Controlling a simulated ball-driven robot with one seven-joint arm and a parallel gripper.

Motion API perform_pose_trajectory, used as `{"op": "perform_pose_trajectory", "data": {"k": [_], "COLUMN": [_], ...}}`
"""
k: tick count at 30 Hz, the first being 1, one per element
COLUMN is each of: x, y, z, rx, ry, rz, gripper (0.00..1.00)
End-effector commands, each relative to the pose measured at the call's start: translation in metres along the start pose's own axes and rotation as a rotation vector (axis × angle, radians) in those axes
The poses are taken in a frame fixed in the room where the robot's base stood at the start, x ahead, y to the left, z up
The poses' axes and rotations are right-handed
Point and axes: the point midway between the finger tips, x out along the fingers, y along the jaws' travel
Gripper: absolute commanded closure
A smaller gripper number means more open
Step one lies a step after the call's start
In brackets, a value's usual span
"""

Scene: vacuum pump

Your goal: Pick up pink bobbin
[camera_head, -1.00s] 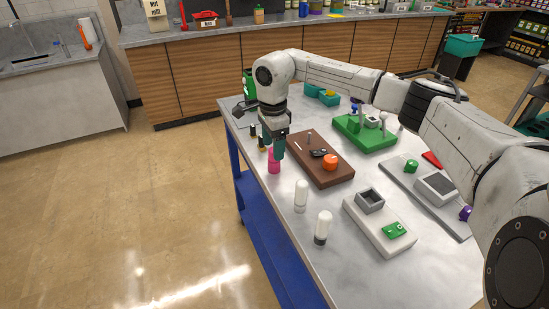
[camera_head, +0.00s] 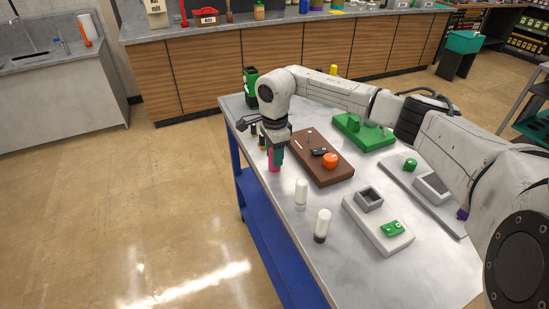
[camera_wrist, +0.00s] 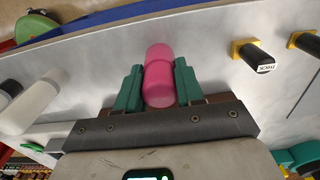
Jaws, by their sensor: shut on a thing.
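The pink bobbin (camera_wrist: 158,75) stands between the two green fingers of my gripper (camera_wrist: 158,87) in the wrist view, with a finger against each side. In the head view the pink bobbin (camera_head: 273,162) is at the left edge of the table, partly hidden by my gripper (camera_head: 275,155). My gripper points down and is shut on it. I cannot tell whether the bobbin's base still touches the table.
A brown board (camera_head: 318,172) with an orange knob lies just right of my gripper. Two white bobbins (camera_head: 301,194) (camera_head: 322,227) stand nearer on the table. Dark pegs with yellow bases (camera_wrist: 257,57) are close by. A green board (camera_head: 365,132) lies farther back.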

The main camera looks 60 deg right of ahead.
Motion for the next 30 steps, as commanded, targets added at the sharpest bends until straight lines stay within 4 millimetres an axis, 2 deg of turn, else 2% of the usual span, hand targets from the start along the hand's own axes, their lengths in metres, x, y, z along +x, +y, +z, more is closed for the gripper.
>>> {"op": "perform_pose_trajectory", "data": {"k": [1,6,17,24,30], "x": [0.000,0.000,-0.005,-0.033,-0.067], "y": [0.000,0.000,0.000,-0.001,0.024], "z": [0.000,0.000,0.000,0.000,-0.022], "rx": [0.000,0.000,0.000,-0.001,0.001], "ry": [0.000,0.000,0.000,0.002,0.003], "rz": [0.000,0.000,-0.001,-0.003,-0.005], "gripper": [0.77,0.93,0.93,0.93,0.93]}}
